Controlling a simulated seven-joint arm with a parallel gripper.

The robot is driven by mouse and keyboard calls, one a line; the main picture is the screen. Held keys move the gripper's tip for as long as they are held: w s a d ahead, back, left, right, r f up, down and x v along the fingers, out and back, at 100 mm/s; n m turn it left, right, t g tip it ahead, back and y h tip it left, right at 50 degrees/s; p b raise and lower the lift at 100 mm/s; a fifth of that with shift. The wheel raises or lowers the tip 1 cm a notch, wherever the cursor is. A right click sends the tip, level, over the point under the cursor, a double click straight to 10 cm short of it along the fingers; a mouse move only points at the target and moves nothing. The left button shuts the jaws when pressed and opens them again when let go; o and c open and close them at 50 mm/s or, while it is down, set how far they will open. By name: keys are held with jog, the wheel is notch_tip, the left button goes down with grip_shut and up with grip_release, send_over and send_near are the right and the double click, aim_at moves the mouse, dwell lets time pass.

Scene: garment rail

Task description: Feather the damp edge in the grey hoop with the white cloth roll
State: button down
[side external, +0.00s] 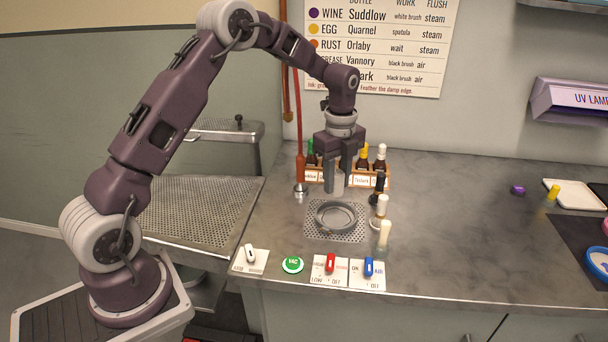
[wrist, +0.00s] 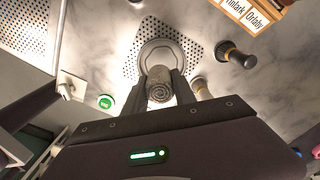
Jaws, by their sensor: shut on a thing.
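My gripper (side external: 338,188) is shut on the cloth roll (wrist: 160,93), which looks greyish and shows its spiral end between the fingers in the wrist view. The grey hoop (side external: 336,231) lies flat on a perforated patch of the counter, and my gripper is above it. In the wrist view the hoop (wrist: 158,42) shows just beyond the roll, partly hidden by the roll and fingers. The pictures do not make clear whether the roll touches anything in the hoop. No damp edge can be made out.
Right of the hoop stand a black-topped tool (side external: 377,188) and two pale-topped tools (side external: 381,206), (side external: 384,233). A bottle rack (side external: 375,176) is behind. Switches with red (side external: 330,263) and blue (side external: 368,267) levers and a green button (side external: 292,264) line the front.

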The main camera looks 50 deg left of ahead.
jog(key=shift+w+d+f, duration=0.25)
jog(key=shift+w+d, duration=0.35)
jog(key=shift+d, duration=0.05)
jog(key=shift+w+d+f, duration=0.1)
jog(key=shift+f, duration=1.4)
jog(key=shift+w+d+f, duration=0.1)
jog(key=shift+f, duration=1.4)
jog(key=shift+f, duration=0.5)
jog(key=shift+a, duration=0.1)
